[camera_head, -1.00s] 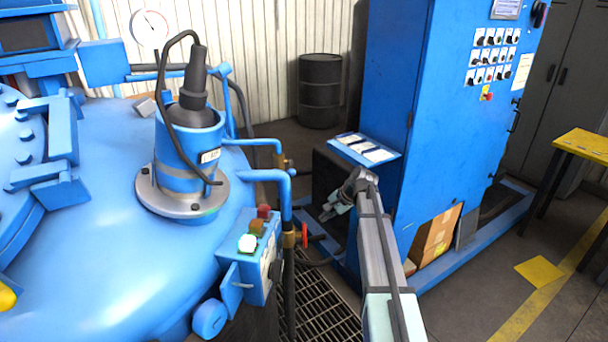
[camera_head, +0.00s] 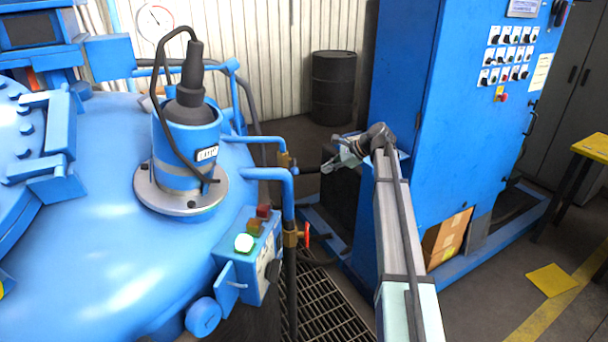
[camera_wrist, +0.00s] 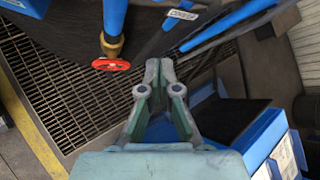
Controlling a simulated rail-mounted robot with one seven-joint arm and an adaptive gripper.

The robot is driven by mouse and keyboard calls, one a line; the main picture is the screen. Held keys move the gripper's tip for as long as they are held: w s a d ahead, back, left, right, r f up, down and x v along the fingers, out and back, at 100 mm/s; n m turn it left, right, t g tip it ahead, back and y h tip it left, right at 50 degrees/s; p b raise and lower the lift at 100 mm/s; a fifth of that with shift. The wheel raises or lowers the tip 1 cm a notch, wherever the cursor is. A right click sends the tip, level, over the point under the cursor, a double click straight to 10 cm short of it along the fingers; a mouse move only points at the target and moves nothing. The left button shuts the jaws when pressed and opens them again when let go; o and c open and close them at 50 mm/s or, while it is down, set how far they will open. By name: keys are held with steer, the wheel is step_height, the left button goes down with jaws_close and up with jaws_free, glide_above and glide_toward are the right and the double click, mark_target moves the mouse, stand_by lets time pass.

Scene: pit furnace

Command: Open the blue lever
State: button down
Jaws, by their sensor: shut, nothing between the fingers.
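My gripper (camera_head: 333,165) is shut and empty, in the air in front of the blue cabinet and right of the blue pipes. Its closed fingertips also show in the wrist view (camera_wrist: 159,66). No part is clearly recognisable as the blue lever. An upper brass valve fitting (camera_head: 285,159) sits on a blue pipe, left of my gripper and apart from it; its handle is too small to tell. A lower brass valve (camera_head: 291,239) has a red handle (camera_head: 306,236), seen in the wrist view as a red handwheel (camera_wrist: 111,64), left of the fingertips.
The blue tank (camera_head: 100,250) with a button box (camera_head: 244,262) fills the left. The blue control cabinet (camera_head: 410,120) stands close right of my gripper. A black drum (camera_head: 333,88) stands behind. A floor grating (camera_head: 325,305) lies below.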

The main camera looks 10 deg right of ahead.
mark_target(294, 165)
steer(key=w+a+f+p, duration=0.2)
steer(key=a+f+p, duration=0.1)
steer(key=a, duration=0.5)
steer(key=shift+w+a+f+p, duration=0.15)
steer(key=shift+w+a+p, duration=0.05)
steer(key=shift+w+p, duration=0.25)
stand_by(0.4)
